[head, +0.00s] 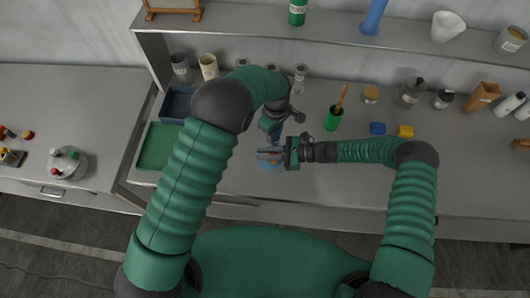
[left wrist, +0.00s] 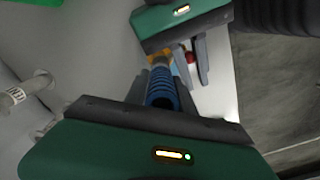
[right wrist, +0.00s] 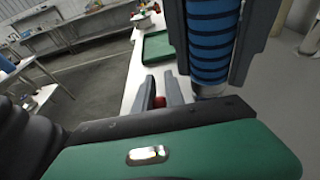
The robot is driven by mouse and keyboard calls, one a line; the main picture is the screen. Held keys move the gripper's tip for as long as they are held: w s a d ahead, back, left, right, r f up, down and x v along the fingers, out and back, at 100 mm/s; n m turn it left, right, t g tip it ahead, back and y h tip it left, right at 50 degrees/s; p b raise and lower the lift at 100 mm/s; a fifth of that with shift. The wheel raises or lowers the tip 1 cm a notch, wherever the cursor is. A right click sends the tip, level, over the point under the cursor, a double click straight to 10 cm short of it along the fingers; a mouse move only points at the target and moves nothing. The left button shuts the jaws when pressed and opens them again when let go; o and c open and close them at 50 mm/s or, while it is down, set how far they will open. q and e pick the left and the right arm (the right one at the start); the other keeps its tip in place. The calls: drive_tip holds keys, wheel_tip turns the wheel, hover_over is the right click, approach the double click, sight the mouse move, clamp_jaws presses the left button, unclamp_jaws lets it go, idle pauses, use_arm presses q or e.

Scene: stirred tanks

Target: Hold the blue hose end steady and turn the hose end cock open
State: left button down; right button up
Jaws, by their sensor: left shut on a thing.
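The blue ribbed hose end (right wrist: 212,42) is between the dark fingers of my left gripper (right wrist: 218,45). It also shows in the left wrist view (left wrist: 162,90), where that gripper is shut on it. A pale metal fitting (right wrist: 210,90) sits at its end, partly hidden by my right gripper. The red cock handle (right wrist: 159,102) lies between the parted fingers of my right gripper (right wrist: 160,82); contact is unclear. In the left wrist view the red handle (left wrist: 190,57) shows beside an orange-brown part (left wrist: 157,60). In the head view my left gripper (head: 273,132) is just above my right gripper (head: 268,156).
A green tray (head: 158,146) and a dark blue bin (head: 178,104) are left of my grippers on the bench. A green cup (head: 333,120), a blue block (head: 378,128) and a yellow block (head: 406,131) stand to the right. A shelf (head: 330,48) runs behind.

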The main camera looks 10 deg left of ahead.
drive_tip(key=shift+o, duration=1.2)
use_arm(q)
drive_tip(key=shift+d, duration=0.1)
use_arm(e)
drive_tip(key=v, duration=1.2)
drive_tip(key=shift+d, duration=0.1)
use_arm(q)
drive_tip(key=c, duration=1)
unclamp_jaws()
drive_tip(key=shift+o, duration=0.2)
drive_tip(key=shift+r, duration=0.1)
